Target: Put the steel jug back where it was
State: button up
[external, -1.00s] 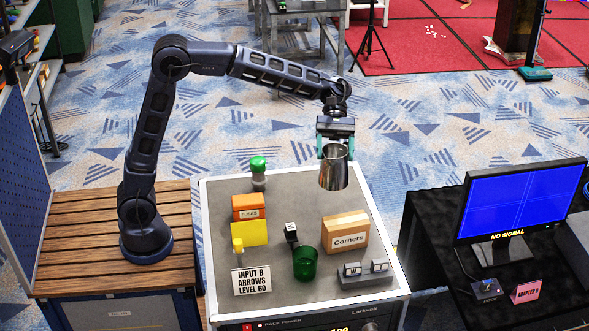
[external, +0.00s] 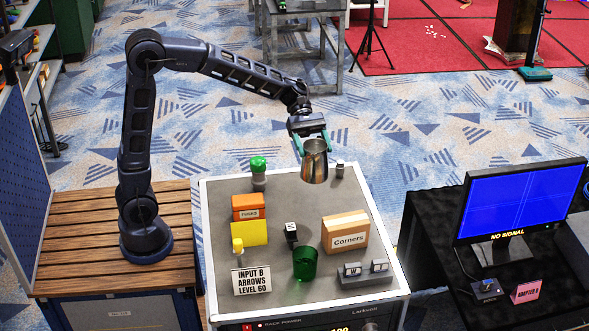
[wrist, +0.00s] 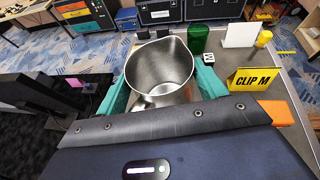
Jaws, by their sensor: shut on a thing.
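The steel jug (external: 315,165) is held upright in my gripper (external: 309,136), above the back part of the grey-topped cabinet (external: 290,193). In the wrist view the jug (wrist: 158,72) shows its open mouth and empty inside, with a teal finger of my gripper (wrist: 160,90) on each side. The fingers are shut on it. Its base appears clear of the top, though the exact gap is hard to tell.
On the cabinet top stand a green-capped item (external: 258,172), an orange box (external: 248,206), a yellow card (external: 249,233), a green cup (external: 305,263), a "Corners" box (external: 345,232) and a small grey cylinder (external: 340,169) right of the jug. Bare top lies in the middle.

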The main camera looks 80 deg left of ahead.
notch_tip(320, 180, down, 13)
dwell(0.6)
jog(key=shift+f, duration=0.1)
jog(key=o, duration=1.6)
jog(key=v, duration=1.2)
jog(key=s+d+r+m+g+y, duration=0.1)
jog(key=s+d+r+m+y, duration=0.2)
jog(key=s, duration=0.5)
jog(key=s+d+m+g+y, duration=0.1)
jog(key=s+d+m+y, duration=0.15)
jog(key=s+m, duration=0.45)
jog(key=s+a+m+t+y, duration=0.2)
jog(key=s+m+y, duration=0.2)
jog(key=s, duration=0.4)
jog(key=s+a+m+t+y, duration=0.2)
jog(key=s+m, duration=0.4)
jog(key=s, duration=0.3)
jog(key=shift+s+r+t+y, duration=0.15)
jog(key=shift+r+t+y, duration=0.15)
jog(key=shift+y, duration=0.55)
